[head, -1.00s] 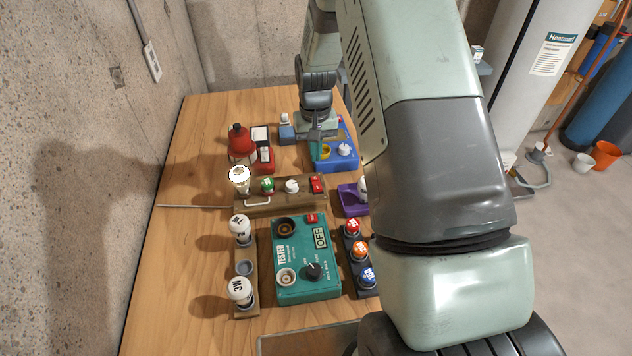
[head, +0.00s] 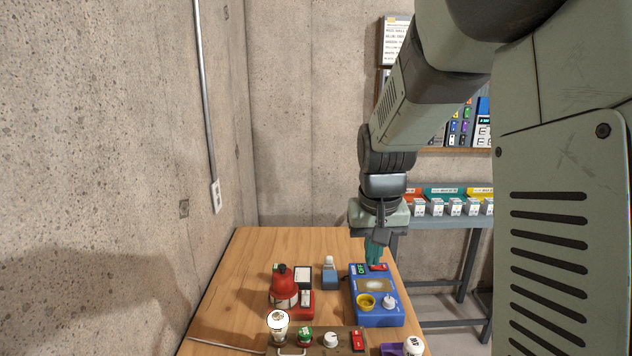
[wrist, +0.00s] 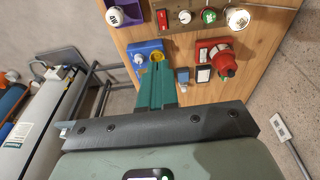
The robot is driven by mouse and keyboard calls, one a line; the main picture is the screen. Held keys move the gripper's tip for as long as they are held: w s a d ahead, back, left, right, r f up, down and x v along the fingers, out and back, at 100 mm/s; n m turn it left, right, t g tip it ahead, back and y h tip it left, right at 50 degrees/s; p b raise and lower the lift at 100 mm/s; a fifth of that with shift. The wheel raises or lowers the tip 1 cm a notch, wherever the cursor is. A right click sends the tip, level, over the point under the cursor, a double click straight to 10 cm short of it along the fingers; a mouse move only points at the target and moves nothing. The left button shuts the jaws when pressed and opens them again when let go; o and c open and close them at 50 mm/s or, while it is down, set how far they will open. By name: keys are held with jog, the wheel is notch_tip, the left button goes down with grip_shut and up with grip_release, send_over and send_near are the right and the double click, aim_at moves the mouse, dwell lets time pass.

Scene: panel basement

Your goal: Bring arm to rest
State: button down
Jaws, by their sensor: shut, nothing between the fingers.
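My gripper (head: 374,255) hangs from my arm, pointing down above the far end of the wooden table (head: 250,250). Its teal fingers are together with nothing between them; they also show in the wrist view (wrist: 157,84). In the head view the fingertips overlap the back edge of the blue box (head: 378,318), which has a yellow cup and a white knob. I cannot tell from the head view whether they touch it. In the wrist view the fingers cover part of the blue box (wrist: 138,50).
A red lantern-like device (head: 285,290) and a small blue-grey block (head: 329,276) stand left of the blue box. A wooden strip (head: 312,342) with a bulb, buttons and a switch lies nearer. A grey shelf (head: 450,222) with small bins stands behind, and a concrete wall (head: 310,110) closes the back.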

jog(key=s+r+t, duration=0.1)
jog(key=s+r, duration=0.5)
jog(key=s, duration=0.6)
jog(key=s+r+t, duration=0.2)
jog(key=s+r, duration=0.3)
jog(key=s, duration=0.7)
jog(key=shift+s+d+r+t, duration=0.2)
jog(key=shift+d+r+t, duration=0.1)
jog(key=shift+r, duration=0.05)
